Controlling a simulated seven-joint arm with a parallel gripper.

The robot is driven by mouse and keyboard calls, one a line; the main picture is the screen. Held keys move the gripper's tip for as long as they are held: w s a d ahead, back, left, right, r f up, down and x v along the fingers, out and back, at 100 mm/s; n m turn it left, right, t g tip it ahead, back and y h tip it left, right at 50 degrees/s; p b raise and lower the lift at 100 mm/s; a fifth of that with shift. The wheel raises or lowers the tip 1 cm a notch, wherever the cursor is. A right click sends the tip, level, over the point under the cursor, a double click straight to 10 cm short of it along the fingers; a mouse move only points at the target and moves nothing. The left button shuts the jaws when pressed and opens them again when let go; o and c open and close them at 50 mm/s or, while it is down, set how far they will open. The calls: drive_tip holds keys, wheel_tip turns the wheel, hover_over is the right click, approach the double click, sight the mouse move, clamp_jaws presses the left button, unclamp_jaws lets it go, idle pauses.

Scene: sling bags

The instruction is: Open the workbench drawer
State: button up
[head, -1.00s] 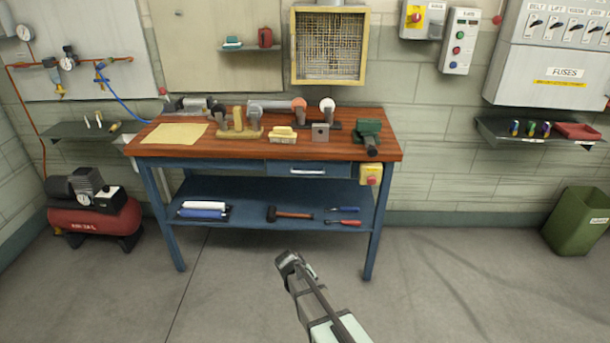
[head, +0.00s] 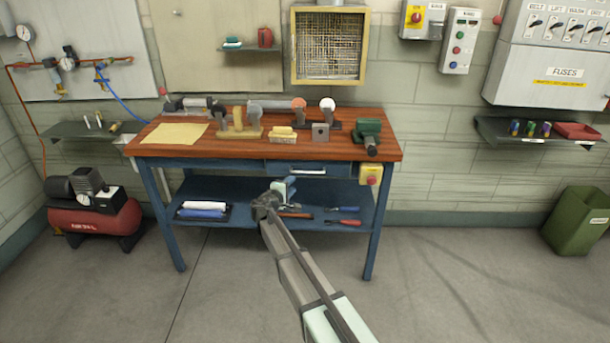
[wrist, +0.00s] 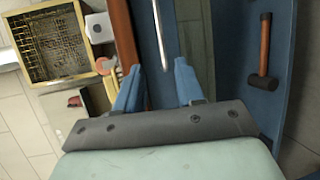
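The workbench (head: 200,149) has a wooden top and a blue frame. Its blue drawer (head: 340,169) is closed under the right half of the top. A silver bar handle (head: 308,171) is on the drawer front. My gripper (head: 284,188) is in front of the bench, just below and left of the handle in the head view. In the wrist view my gripper (wrist: 158,70) has its two blue fingers apart with nothing between them. The handle (wrist: 161,30) lies ahead of the fingertips, roughly in line with the gap, and does not appear touched.
Tools stand on the benchtop, including a green vise (head: 368,136) at the right. A yellow switch box (head: 370,175) hangs right of the drawer. The lower shelf (head: 255,190) holds a hammer (wrist: 264,50) and other tools. The floor in front is clear.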

drive_tip(key=x, duration=1.3)
drive_tip(key=shift+w+d+f, duration=0.1)
drive_tip(key=shift+f, duration=0.05)
drive_tip(key=shift+c, duration=0.2)
clamp_jaws()
